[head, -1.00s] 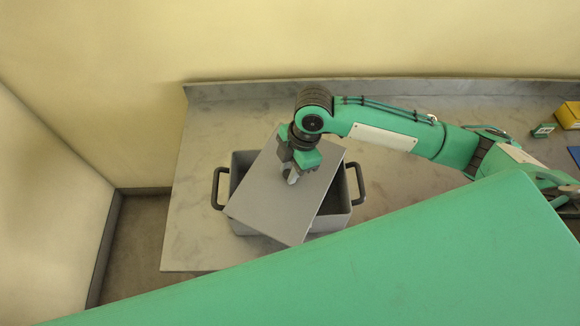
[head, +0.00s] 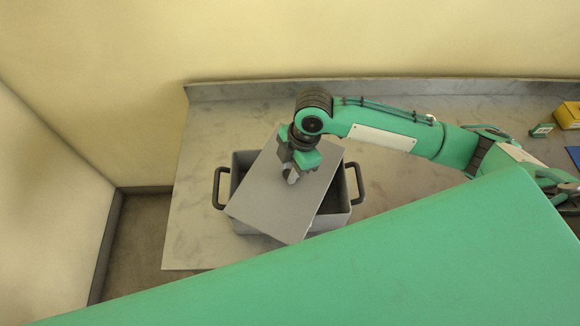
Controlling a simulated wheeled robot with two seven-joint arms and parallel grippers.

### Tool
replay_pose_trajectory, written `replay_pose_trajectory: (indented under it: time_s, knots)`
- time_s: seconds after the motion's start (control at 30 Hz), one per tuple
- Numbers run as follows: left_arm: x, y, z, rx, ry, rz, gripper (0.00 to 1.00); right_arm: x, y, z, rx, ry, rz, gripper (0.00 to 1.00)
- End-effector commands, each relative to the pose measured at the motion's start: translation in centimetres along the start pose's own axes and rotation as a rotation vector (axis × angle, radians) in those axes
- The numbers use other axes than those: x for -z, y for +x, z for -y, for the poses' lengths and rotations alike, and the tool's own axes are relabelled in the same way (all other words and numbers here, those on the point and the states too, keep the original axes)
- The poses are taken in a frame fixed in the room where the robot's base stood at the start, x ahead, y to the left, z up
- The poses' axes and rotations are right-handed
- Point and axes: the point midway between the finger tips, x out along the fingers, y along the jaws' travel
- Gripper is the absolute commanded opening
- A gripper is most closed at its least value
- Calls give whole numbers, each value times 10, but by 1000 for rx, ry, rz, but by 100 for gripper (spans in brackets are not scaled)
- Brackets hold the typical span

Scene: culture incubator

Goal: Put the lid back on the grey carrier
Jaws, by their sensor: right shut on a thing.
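The grey carrier (head: 238,225) stands on the counter, with a dark handle at its left and right ends. The flat grey lid (head: 270,205) is over the carrier, turned askew to its rim, so open corners of the carrier show at the upper left and right. My right gripper (head: 292,178) points down and is shut on the lid's knob, which is mostly hidden by the fingers. I cannot tell whether the lid touches the rim. My left gripper is not in view.
The wall is behind. The counter's left end is clear. My green body part covers the lower front.

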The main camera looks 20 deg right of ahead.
Motion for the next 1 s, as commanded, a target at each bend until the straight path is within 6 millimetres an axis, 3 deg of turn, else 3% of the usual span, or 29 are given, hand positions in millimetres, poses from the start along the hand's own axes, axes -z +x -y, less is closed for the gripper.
replay_pose_trajectory:
  time_s: [1.0]
  knots:
    - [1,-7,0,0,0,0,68,-1,3,0,0,0,0,0]
